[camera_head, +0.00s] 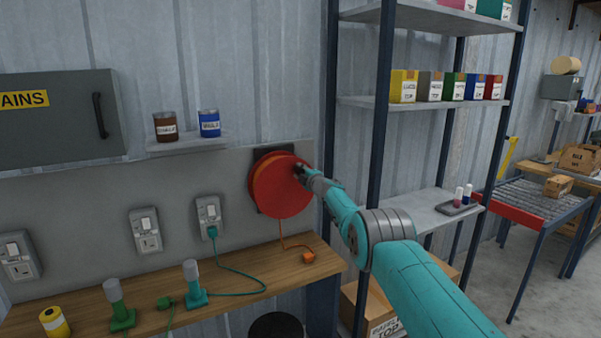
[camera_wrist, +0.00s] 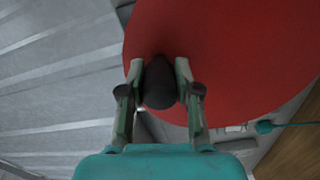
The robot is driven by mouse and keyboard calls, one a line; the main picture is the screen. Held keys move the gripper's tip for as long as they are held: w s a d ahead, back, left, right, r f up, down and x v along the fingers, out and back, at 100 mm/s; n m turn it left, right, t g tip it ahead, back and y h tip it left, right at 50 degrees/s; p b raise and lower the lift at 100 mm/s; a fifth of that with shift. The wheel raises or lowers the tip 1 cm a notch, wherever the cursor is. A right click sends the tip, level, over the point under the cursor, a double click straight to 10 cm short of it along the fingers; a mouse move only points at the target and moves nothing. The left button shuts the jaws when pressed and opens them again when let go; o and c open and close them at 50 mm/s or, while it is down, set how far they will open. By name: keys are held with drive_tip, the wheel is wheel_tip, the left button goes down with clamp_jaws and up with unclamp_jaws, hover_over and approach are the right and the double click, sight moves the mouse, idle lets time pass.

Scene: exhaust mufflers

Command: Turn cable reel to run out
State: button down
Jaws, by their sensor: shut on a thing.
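The red cable reel (camera_head: 279,190) is mounted on the wall panel above the wooden bench. Its orange cable (camera_head: 282,238) hangs from the underside to an orange end piece (camera_head: 308,257) on the bench. My gripper (camera_head: 301,172) is at the reel's upper right face. In the wrist view the red reel (camera_wrist: 230,50) fills the upper right, and my gripper (camera_wrist: 160,85) is shut on the reel's dark knob (camera_wrist: 159,84), one finger on each side. The knob's base is partly hidden.
A wooden bench (camera_head: 240,277) below carries green and teal lamps or plugs. A teal cable runs to a wall socket (camera_head: 209,214). A shelf rack (camera_head: 425,104) with coloured boxes stands right of the reel, close to my arm. A grey cabinet (camera_head: 60,125) is at left.

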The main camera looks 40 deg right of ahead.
drive_tip(key=shift+s+d+m, duration=0.2)
drive_tip(key=shift+d+m, duration=0.1)
drive_tip(key=shift+d, duration=0.1)
drive_tip(key=c, duration=0.8)
unclamp_jaws()
drive_tip(key=shift+s+d, duration=0.1)
drive_tip(key=shift+a, duration=0.2)
